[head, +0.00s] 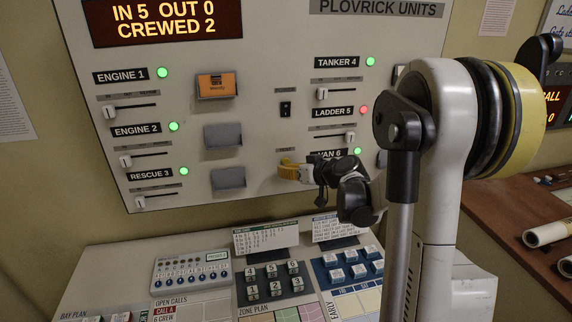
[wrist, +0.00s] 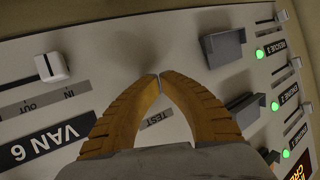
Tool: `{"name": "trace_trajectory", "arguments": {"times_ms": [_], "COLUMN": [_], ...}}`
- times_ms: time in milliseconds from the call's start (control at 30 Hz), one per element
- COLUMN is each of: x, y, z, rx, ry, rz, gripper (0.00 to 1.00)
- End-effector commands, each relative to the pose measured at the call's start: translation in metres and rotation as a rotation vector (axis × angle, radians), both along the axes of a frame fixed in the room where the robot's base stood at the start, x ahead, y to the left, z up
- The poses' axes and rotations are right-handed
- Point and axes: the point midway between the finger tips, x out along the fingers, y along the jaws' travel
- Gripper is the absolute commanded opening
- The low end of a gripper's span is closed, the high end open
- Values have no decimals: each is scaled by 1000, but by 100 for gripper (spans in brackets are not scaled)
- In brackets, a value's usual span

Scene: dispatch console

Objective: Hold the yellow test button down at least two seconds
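My gripper (head: 283,169) is at the lower middle of the wall panel (head: 255,45) in the head view, its yellow-orange fingers pointing at the panel face. In the wrist view the two ribbed fingers meet at their tips (wrist: 158,76), with nothing seen between them. The TEST label (wrist: 157,118) shows between the fingers, below their tips in that picture. I cannot make out the yellow test button as separate from the fingers; it appears hidden behind them. Whether the fingertips touch or press it cannot be told.
Card holders (head: 224,135) stand out from the panel left of my gripper. The sloped console (head: 110,262) with key blocks lies below.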

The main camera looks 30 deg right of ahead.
Motion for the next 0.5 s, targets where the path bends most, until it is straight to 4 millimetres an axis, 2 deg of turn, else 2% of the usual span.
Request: {"name": "trace_trajectory", "arguments": {"times_ms": [367, 500], "x": [-4, -12], "y": [1, 3], "z": [0, 0], "rx": [0, 0], "ry": [0, 0], "rz": [0, 0], "gripper": [0, 0]}}
